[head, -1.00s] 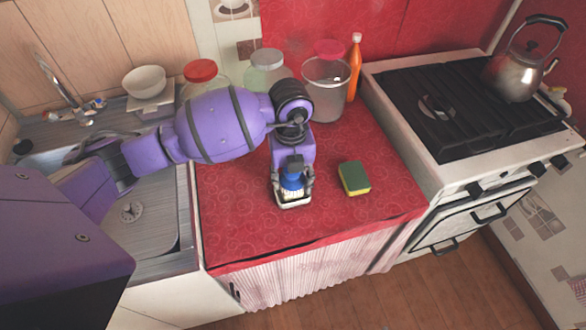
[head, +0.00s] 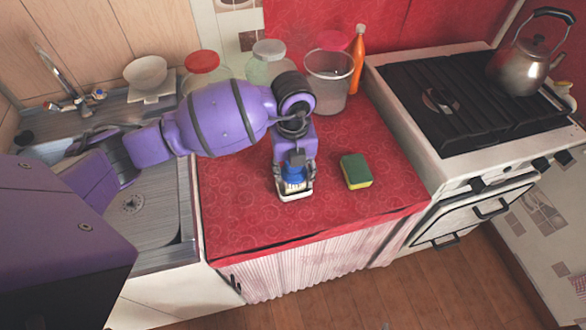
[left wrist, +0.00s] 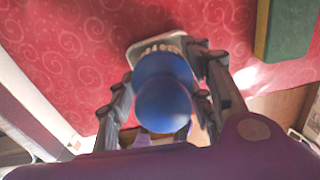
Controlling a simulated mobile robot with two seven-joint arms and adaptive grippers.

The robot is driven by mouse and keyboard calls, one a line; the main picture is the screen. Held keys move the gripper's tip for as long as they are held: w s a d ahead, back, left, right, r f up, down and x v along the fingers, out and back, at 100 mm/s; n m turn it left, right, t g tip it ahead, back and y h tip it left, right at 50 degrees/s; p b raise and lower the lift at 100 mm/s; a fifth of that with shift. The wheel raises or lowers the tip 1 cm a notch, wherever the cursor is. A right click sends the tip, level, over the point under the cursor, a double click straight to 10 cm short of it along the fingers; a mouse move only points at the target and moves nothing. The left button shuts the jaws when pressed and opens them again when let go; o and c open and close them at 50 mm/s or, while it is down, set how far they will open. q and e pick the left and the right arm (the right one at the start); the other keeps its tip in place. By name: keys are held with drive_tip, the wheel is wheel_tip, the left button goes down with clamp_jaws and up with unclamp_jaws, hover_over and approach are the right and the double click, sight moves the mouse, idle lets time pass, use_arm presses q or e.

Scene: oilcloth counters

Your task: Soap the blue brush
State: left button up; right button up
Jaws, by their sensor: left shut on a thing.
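My left gripper (head: 295,188) is shut on the blue brush (head: 294,170), which it holds upright near the front of the red counter. In the left wrist view the brush's round blue knob (left wrist: 163,95) sits between the fingers, with pale bristles just past it. A small white dish-like piece (head: 296,197) lies directly under the brush, and its edge also shows in the left wrist view (left wrist: 140,50). I cannot tell whether the bristles touch it. An orange bottle (head: 357,62) with a light cap stands at the back of the counter. My right gripper is not in view.
A green and yellow sponge (head: 356,171) lies to the right of the gripper. Jars with red (head: 202,62) and pale lids and a clear bucket (head: 328,85) stand behind. The sink is left, the stove with a kettle (head: 525,65) right. The front counter edge is close.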

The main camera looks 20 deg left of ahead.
use_arm(q)
drive_tip(key=shift+f, duration=0.45)
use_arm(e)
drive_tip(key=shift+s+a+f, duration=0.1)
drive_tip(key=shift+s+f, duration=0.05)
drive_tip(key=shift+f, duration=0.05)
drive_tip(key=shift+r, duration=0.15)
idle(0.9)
use_arm(q)
drive_tip(key=shift+f, duration=0.1)
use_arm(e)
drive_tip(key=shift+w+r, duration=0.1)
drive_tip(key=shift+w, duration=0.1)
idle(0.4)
use_arm(q)
drive_tip(key=shift+r+p, duration=1.45)
drive_tip(key=shift+r, duration=1.25)
drive_tip(key=shift+r+p, duration=0.55)
drive_tip(key=shift+r, duration=0.45)
drive_tip(key=shift+f, duration=0.1)
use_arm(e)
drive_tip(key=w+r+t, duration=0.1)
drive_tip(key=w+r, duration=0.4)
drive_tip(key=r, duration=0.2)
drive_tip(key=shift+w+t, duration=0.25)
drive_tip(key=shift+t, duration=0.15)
